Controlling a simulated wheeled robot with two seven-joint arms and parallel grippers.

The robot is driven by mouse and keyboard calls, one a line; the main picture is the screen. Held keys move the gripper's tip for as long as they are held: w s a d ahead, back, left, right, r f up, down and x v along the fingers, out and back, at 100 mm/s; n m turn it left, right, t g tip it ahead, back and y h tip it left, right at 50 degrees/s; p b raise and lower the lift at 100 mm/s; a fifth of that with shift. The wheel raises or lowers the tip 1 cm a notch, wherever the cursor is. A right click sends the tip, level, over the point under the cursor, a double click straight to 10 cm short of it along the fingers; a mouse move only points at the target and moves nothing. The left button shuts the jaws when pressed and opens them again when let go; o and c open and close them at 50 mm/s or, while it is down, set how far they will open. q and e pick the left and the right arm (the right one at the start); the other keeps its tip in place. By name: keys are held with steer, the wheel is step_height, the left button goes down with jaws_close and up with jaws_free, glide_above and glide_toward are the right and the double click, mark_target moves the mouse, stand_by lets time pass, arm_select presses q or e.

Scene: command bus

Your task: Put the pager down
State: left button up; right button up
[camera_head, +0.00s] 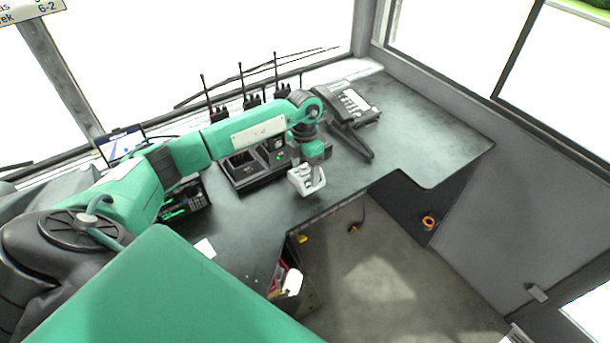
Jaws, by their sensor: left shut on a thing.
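My left arm reaches in from the left across the desk. Its gripper (307,181) is over the desk's front edge, to the right of the charger dock and in front of the phone. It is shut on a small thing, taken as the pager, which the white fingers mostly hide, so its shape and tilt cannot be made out. The black charger dock (250,172) sits on the dark desk (245,222), partly behind my arm. My right gripper is not in view.
A desk phone (347,103) with its handset (354,144) lies behind the gripper. Several radios with antennas (216,112) stand along the window. The desk is bare at right (430,135). Below its front edge are the floor (375,280) and an open bin (300,296).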

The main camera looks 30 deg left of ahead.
mark_target(305, 169)
arm_select(q)
step_height(305, 169, down, 3)
steer(key=shift+r, duration=0.15)
steer(key=shift+f, duration=0.3)
steer(key=o, duration=1.3)
